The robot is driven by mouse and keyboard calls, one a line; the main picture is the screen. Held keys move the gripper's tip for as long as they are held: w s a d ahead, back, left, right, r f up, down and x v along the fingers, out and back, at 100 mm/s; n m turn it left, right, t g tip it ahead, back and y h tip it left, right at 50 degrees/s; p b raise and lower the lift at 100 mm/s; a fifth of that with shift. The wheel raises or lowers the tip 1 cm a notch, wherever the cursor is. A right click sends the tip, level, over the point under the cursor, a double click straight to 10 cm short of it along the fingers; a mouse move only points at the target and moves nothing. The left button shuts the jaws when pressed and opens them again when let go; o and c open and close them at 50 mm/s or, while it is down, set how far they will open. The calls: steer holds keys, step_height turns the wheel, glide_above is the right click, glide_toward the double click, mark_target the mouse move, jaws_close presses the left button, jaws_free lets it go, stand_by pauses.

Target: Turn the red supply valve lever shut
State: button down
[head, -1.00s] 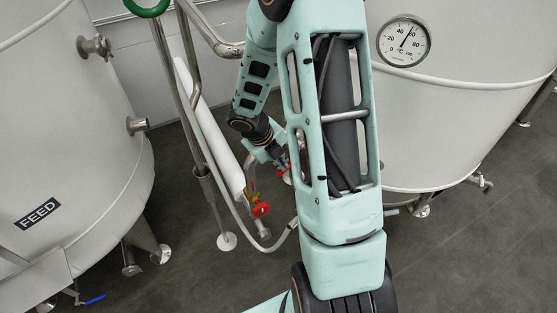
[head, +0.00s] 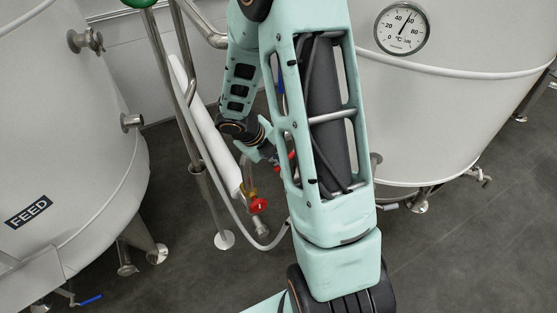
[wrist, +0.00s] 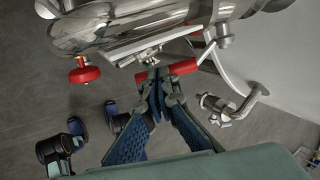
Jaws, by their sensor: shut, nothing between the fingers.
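A red bar lever (wrist: 183,67) sits under a shiny steel body in the wrist view, and part of it shows on both sides of my fingertips. In the head view only a piece of the red lever (head: 283,162) shows, partly hidden by my arm. My gripper (wrist: 158,78) is shut and empty, with its fingertips at the lever's middle. I cannot tell whether they touch it. In the head view my gripper (head: 262,150) is small and partly hidden, just left of the red piece.
A red round knob (head: 259,205) on a brass fitting is close by, also in the wrist view (wrist: 84,74). A white pipe (head: 208,130) and steel posts stand left. The FEED tank (head: 70,150) and the gauge tank (head: 450,110) flank the arm. Open floor lies front right.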

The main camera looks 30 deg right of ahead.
mark_target(279, 169)
steer(key=shift+f, duration=0.2)
step_height(279, 169, down, 2)
steer(key=h+b, duration=0.1)
steer(key=b, duration=0.1)
steer(key=h+b, duration=0.1)
steer(key=b, duration=0.2)
steer(key=shift+d+f, duration=0.1)
steer(key=shift+f, duration=0.15)
steer(key=f+h+b, duration=0.1)
steer(key=b, duration=0.1)
steer(key=d+f+t+h+b, duration=0.1)
steer(key=h+b, duration=0.1)
steer(key=b, duration=0.1)
steer(key=shift+w+f+h, duration=0.1)
steer(key=shift+f+h, duration=0.2)
steer(key=shift+w+d+f+t+h+b, duration=0.1)
steer(key=shift+d+f+t+h+b, duration=0.25)
steer(key=shift+d+h+b, duration=0.35)
steer(key=shift+w+d+f+t+h+b, duration=0.15)
steer(key=shift+d+f+h+b, duration=0.3)
steer(key=shift+h+b, duration=0.5)
steer(key=shift+w+d+f+t+h+b, duration=0.1)
steer(key=shift+d+f+t+h+b, duration=0.2)
steer(key=shift+d+h+b, duration=0.5)
steer(key=shift+a+h, duration=0.15)
steer(key=shift+h, duration=0.1)
steer(key=shift+a, duration=0.15)
